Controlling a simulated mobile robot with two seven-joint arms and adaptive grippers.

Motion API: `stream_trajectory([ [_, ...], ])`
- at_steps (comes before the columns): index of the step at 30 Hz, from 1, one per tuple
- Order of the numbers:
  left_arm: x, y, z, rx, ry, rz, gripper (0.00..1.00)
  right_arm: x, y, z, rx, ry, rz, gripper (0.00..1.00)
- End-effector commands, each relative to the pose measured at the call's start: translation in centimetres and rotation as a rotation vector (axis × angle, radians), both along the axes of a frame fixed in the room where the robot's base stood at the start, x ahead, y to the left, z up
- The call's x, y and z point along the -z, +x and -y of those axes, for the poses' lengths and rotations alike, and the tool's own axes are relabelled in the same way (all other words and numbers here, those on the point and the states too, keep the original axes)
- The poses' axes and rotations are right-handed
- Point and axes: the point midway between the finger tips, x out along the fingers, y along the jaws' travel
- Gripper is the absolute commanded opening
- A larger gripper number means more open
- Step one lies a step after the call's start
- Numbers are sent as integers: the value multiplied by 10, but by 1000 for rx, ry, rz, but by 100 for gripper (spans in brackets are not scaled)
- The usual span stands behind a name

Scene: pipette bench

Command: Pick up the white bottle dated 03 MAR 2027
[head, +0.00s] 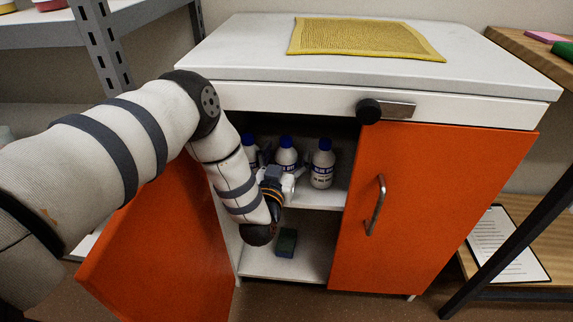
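Three white bottles with blue caps stand upright on the upper shelf inside the cabinet: a left bottle (250,154), a middle bottle (287,156) and a right bottle (322,168). Their labels carry dark print, too small to read, so I cannot tell which is dated 03 MAR 2027. My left gripper (287,182) is at the shelf front, just before the middle bottle and partly covering it and the left one. Its fingers are too small and overlapped to tell open from shut, or whether they touch a bottle. My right gripper is not in view.
The cabinet's left orange door (160,250) is open and its right orange door (440,190) covers the right side. A yellow mat (365,39) lies on the cabinet top. A clipboard (507,247) lies at right.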

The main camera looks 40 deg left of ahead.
Motion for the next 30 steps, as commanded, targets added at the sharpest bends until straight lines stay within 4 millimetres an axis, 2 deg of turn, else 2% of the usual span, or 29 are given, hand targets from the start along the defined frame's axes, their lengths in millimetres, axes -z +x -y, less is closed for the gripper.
stream_trajectory([
  [1, 0, 0, 0, 0, 0, 0, 61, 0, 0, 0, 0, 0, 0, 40],
  [8, 0, -1, 0, 0, 0, -1, 9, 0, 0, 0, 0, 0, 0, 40],
  [16, -5, 0, 0, 0, 1, 2, 8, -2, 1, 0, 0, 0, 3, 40],
  [24, -75, 0, 0, 0, 1, 6, 8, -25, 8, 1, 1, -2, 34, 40],
  [27, -92, 0, 0, 0, 0, 4, 8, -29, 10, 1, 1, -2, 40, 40],
  [30, -100, 0, 0, -1, 0, 2, 8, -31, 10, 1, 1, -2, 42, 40],
])
